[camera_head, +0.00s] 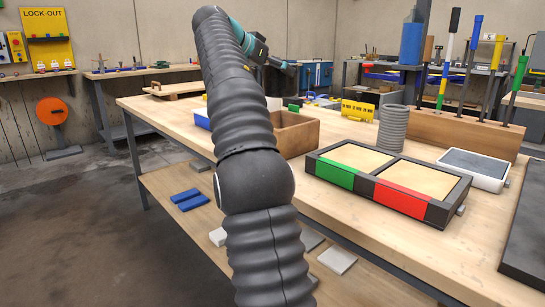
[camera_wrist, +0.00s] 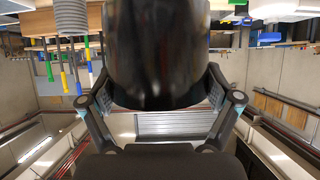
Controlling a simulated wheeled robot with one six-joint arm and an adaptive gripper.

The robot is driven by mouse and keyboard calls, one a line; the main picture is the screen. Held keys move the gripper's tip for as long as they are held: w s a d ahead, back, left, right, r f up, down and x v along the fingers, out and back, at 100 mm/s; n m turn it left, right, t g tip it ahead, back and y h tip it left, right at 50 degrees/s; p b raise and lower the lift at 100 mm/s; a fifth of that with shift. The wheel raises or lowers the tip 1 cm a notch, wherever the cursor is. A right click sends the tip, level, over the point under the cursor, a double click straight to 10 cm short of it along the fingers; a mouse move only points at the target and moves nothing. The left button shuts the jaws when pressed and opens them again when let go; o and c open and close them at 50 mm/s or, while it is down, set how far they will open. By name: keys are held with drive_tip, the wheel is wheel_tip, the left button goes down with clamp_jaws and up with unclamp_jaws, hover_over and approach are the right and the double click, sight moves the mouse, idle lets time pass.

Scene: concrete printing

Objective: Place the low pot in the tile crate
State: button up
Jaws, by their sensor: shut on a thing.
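My gripper (camera_wrist: 160,92) is shut on a dark, glossy, round-sided vessel that I take for the low pot (camera_wrist: 158,45). The pot fills the middle of the wrist view, and a finger shows on each side of it. In the head view the dark pot (camera_head: 281,82) shows small behind my arm, held above the far part of the workbench; my arm hides part of it. An open brown wooden box (camera_head: 297,139), which may be the tile crate, stands on the bench nearer than the pot. My arm covers its left side.
A black two-part tray (camera_head: 437,213) with green and red fronts lies on the workbench (camera_head: 355,240). A grey ribbed cylinder (camera_head: 392,128), a yellow sign (camera_head: 357,110) and a wooden rack (camera_head: 450,134) of upright tools stand behind it. A blue bin (camera_head: 201,120) is half hidden by my arm.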

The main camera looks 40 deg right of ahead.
wheel_tip(320, 180, down, 14)
drive_tip(key=b, duration=0.5)
drive_tip(key=shift+d, duration=0.1)
drive_tip(key=shift+f, duration=0.1)
drive_tip(key=o, duration=1.5)
drive_tip(key=shift+f+b, duration=0.15)
drive_tip(key=shift+b, duration=0.15)
drive_tip(key=shift+r, duration=0.3)
drive_tip(key=w+p+v, duration=0.1)
drive_tip(key=v, duration=1.1)
drive_tip(key=shift+s, duration=0.5)
drive_tip(key=shift+f, duration=0.15)
